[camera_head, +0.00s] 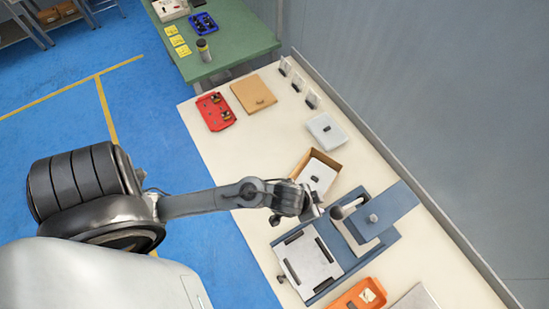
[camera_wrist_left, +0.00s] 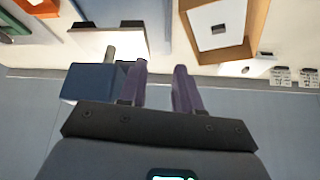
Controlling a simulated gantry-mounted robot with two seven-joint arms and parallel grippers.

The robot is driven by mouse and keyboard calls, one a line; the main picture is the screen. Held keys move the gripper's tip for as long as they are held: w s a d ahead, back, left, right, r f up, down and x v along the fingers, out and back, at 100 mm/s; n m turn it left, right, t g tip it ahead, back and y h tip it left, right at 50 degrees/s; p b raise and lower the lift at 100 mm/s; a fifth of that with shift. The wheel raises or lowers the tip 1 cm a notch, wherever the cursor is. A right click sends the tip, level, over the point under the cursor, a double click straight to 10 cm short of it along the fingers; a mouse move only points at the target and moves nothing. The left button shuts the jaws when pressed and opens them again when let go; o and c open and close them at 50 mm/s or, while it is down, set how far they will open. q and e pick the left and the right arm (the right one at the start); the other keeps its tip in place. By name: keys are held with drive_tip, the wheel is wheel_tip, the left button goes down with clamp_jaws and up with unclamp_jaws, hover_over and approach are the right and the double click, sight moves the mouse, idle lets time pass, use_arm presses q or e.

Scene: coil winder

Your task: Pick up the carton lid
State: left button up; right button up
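The carton lid (camera_head: 253,94) appears to be the flat brown cardboard panel lying on the cream worktop in the head view, beside the red tray. The open brown carton (camera_head: 333,157) stands nearer, with a white insert and a small dark item inside; it also shows at the top right of the left wrist view (camera_wrist_left: 261,22). My left gripper (camera_wrist_left: 162,68) is open, with nothing between its fingers. In the head view it is near the carton and the blue winder, well short of the lid, its fingers partly hidden. My right gripper is not in view.
The blue winder fixture (camera_head: 394,207) stands right of my left gripper. A red tray (camera_head: 205,108) with parts, a white box (camera_head: 326,131) and an orange bin (camera_head: 347,299) share the worktop. A grey wall (camera_head: 430,110) runs along its far side.

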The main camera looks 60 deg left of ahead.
use_arm(q)
drive_tip(key=shift+o, duration=1.3)
drive_tip(key=s+a+r+g+y, duration=0.1)
drive_tip(key=s+a+r+g, duration=0.1)
drive_tip(key=s+a, duration=0.4)
drive_tip(key=s, duration=0.4)
drive_tip(key=shift+s+r, duration=0.15)
drive_tip(key=shift+r, duration=0.25)
